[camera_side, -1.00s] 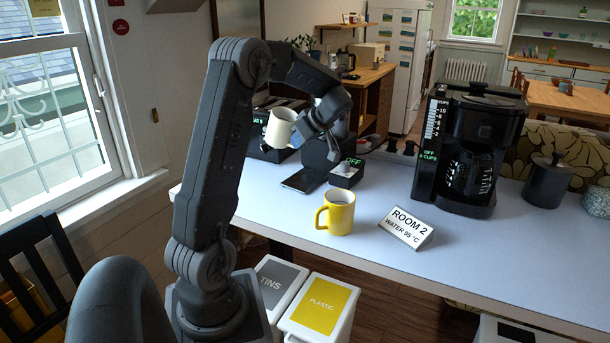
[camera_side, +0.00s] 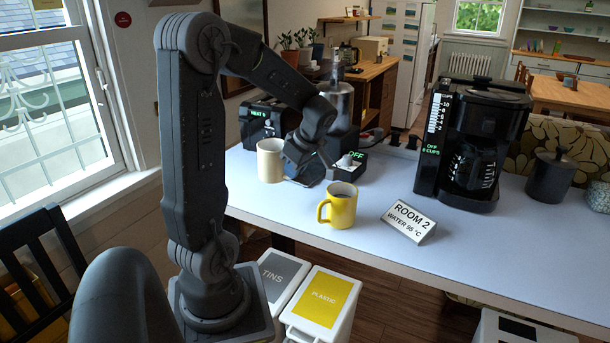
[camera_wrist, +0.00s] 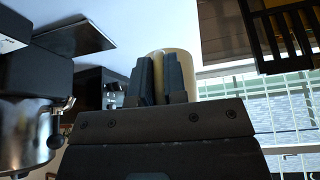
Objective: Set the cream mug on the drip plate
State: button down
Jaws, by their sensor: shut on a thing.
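The cream mug (camera_side: 270,161) is upright in the grip of my gripper (camera_side: 286,161), to the left of the dark flat drip plate. In the wrist view the mug (camera_wrist: 182,75) shows behind my two fingers (camera_wrist: 160,80), which are shut on it. The drip plate (camera_wrist: 78,36) lies at the upper left of the wrist view, apart from the mug. In the side view my gripper hides much of the plate. I cannot tell whether the mug's base touches the table or hangs just above it.
A yellow mug (camera_side: 338,206) and a ROOM 2 sign (camera_side: 409,222) stand in front of the plate. A small black box with an OFF display (camera_side: 350,163) is right of my gripper. A coffee maker (camera_side: 472,145) stands farther right. A black machine (camera_side: 258,120) stands behind the mug.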

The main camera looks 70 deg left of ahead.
notch_tip(320, 180, down, 6)
jog(key=shift+f, duration=0.2)
jog(key=shift+t+h, duration=0.3)
jog(key=w+a, duration=0.9)
jog(key=shift+w+a+f, duration=0.15)
jog(key=shift+w+a, duration=0.05)
jog(key=w+a, duration=0.3)
jog(key=shift+w+a, duration=0.25)
jog(key=shift+f, duration=0.25)
jog(key=shift+f, duration=0.15)
jog(key=c, duration=1.2)
grip_release()
jog(key=shift+s+d, duration=0.1)
jog(key=shift+o, duration=0.2)
